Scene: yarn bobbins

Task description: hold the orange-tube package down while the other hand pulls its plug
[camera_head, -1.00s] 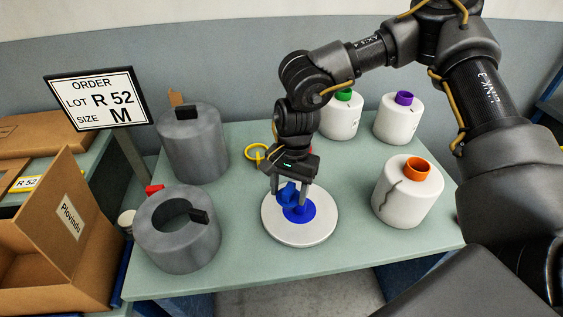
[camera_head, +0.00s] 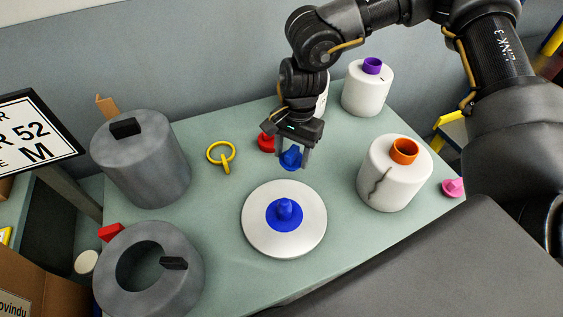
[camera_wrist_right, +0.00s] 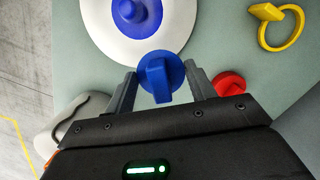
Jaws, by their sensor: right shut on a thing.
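The orange-tube package (camera_head: 384,185) is a white bobbin with an orange tube (camera_head: 404,151) on top and a dark wavy line down its side. It stands upright on the right of the table; no gripper touches it. A pink plug (camera_head: 453,187) lies beside it to the right. My right gripper (camera_head: 292,160) is shut on a blue plug (camera_head: 291,156), left of the package and behind the white disc. The blue plug shows between the fingers in the right wrist view (camera_wrist_right: 160,78). My left gripper is not in view.
A white disc (camera_head: 256,235) with a blue centre and knob lies at the front. A yellow ring (camera_head: 221,153), a red plug (camera_head: 267,142), two grey cylinders (camera_head: 150,170) and a purple-tube bobbin (camera_head: 367,90) stand around it. The table between disc and package is clear.

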